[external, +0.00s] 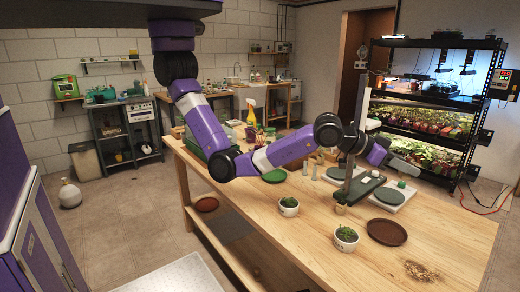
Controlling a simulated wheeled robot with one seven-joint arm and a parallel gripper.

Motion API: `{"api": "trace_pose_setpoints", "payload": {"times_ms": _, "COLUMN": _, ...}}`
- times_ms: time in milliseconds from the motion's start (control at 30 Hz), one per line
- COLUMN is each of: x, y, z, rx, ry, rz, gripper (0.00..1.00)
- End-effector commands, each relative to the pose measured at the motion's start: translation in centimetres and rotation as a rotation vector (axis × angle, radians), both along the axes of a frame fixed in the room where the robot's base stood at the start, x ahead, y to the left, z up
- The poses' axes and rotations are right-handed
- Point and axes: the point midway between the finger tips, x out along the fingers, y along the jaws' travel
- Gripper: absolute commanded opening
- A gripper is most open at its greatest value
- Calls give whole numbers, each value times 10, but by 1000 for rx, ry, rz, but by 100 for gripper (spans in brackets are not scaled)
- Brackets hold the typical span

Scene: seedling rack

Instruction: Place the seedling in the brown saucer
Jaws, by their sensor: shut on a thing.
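The brown saucer (387,232) lies flat and empty on the wooden table, right of the middle. A small green seedling in a white pot (346,242) stands upright just left of it. A similar potted seedling (289,210) stands further left, near the table's front edge. My gripper (408,166) is at the far right end of my arm, above the back part of the table and in front of the plant rack. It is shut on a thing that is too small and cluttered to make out. It is apart from the brown saucer, behind it in the picture.
A thin post (357,105) rises near my wrist. A small tan pot (341,209) stands by its foot. Spilled soil (421,272) lies at front right. The lit plant rack (462,103) stands behind.

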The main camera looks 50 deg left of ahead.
Motion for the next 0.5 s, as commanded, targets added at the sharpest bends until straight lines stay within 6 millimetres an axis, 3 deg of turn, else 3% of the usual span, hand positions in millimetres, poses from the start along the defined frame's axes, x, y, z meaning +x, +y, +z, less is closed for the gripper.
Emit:
{"api": "trace_pose_setpoints", "payload": {"times_ms": 167, "x": 0, "y": 4, "z": -28, "rx": 5, "ry": 2, "rz": 12, "gripper": 0}}
{"api": "trace_pose_setpoints", "payload": {"times_ms": 500, "x": -1, "y": 4, "z": -110, "rx": 5, "ry": 2, "rz": 11, "gripper": 0}}
